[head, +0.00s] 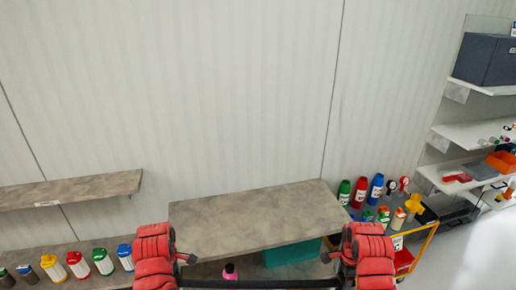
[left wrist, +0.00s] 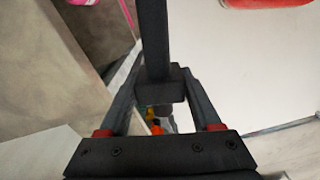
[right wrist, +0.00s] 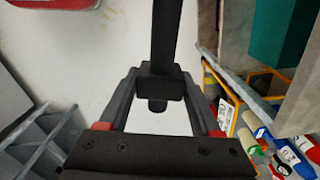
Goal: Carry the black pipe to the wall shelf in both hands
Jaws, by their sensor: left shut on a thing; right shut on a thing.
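The black pipe (head: 262,284) spans level between my two grippers at the bottom edge of the head view. My left gripper (head: 188,260) is shut on its left end part; the left wrist view shows the pipe (left wrist: 153,40) between the fingers (left wrist: 160,88). My right gripper (head: 329,259) is shut on its right end part; the right wrist view shows the pipe (right wrist: 166,35) between the fingers (right wrist: 160,85). A bare stone-coloured wall shelf (head: 250,220) lies ahead of the pipe, apart from it. A second bare wall shelf (head: 70,190) is at the left.
Several bottles (head: 78,265) stand on a lower surface at left. A pink bottle (head: 230,272) and teal box (head: 292,253) are below the middle shelf. More bottles (head: 360,192) and a yellow-framed cart (head: 410,250) are at right. White shelves (head: 470,135) hold a dark box (head: 486,60).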

